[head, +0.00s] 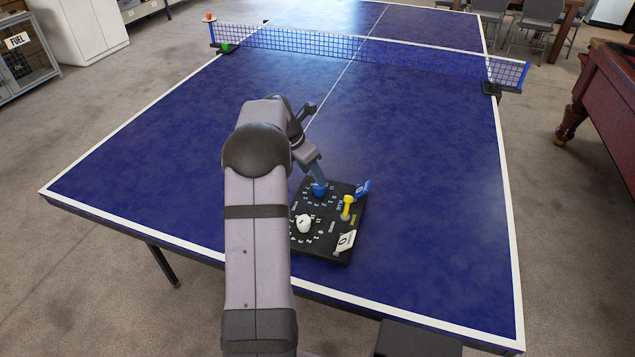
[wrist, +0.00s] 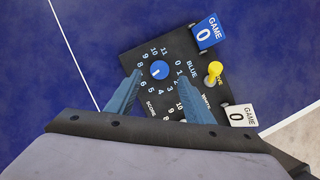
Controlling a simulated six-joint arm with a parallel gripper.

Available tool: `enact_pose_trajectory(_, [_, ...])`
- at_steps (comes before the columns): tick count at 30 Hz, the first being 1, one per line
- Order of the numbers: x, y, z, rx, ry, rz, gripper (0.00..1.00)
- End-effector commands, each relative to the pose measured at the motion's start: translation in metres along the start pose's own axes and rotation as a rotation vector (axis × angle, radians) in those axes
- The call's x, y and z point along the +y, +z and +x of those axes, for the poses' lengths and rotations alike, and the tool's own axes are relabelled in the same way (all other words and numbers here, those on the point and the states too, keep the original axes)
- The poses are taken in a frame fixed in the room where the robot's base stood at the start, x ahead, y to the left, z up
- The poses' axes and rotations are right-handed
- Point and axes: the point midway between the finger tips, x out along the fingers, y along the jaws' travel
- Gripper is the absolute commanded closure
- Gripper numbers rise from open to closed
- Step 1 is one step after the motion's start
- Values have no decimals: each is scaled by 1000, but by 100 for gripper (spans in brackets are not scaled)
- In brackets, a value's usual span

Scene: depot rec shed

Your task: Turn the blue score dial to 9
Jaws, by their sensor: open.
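The blue score dial (head: 319,190) is a round knob on a black scoreboard (head: 327,251), inside a ring of white numbers. In the wrist view the dial (wrist: 160,69) has a short white mark; I cannot tell surely which number it points to. The 9 is on the upper left of the ring. My gripper (head: 317,176) is open, pointing down at the dial. In the wrist view its two blue-grey fingers (wrist: 159,76) stand on the left and right of the dial, with gaps showing. My gripper's body hides the lower part of the board there.
A white dial (head: 303,223) sits nearer on the board. A yellow-topped lever (head: 347,207) stands to the right, between a blue game card (wrist: 208,33) and a white game card (wrist: 242,116), both showing 0. The blue table (head: 430,190) around is clear up to the net (head: 380,50).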

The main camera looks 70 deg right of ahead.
Motion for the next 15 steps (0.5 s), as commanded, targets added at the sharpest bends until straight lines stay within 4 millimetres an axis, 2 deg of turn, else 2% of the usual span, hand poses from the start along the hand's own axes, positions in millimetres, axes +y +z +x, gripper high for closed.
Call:
enact_pose_trajectory(9, [0,0,40,1,0,2,53])
enact_pose_trajectory(15, [0,-1,55,1,1,2,53])
